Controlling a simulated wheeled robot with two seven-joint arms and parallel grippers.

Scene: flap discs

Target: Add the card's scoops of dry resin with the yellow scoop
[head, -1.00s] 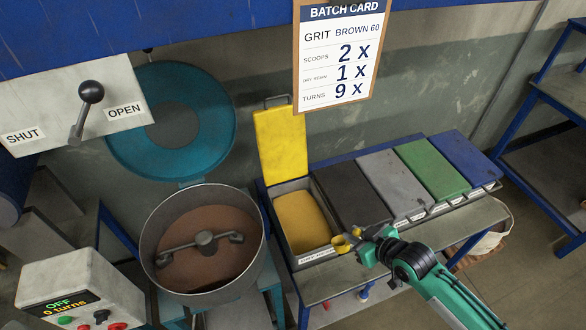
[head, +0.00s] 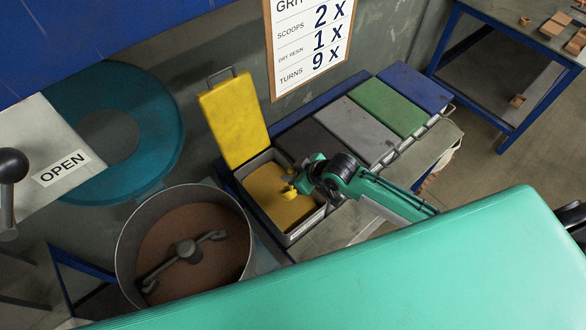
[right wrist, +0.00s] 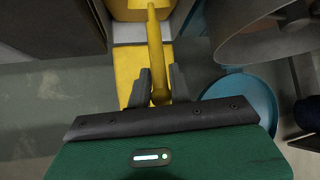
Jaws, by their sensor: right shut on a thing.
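My right gripper (head: 303,182) is shut on the yellow scoop (head: 290,193), whose head is at the resin in the open bin; I cannot tell whether it is loaded. In the right wrist view the scoop's handle (right wrist: 156,60) stands between the two fingers. The resin bin (head: 298,233) holds yellow resin (head: 272,195), and its yellow lid (head: 233,120) is raised. The batch card (head: 312,45) reads scoops 2 x, dry resin 1 x, turns 9 x, with its top cut off. The mixing pot (head: 122,255) holds brown grit (head: 205,228) around a stirring arm. My left gripper is not in view.
Closed bins with grey (head: 360,130), green (head: 392,107) and blue (head: 415,88) lids stand right of the resin bin. A round teal lid (head: 150,150) is behind the pot. A lever (head: 10,175) stands at far left. My own green arm fills the lower right.

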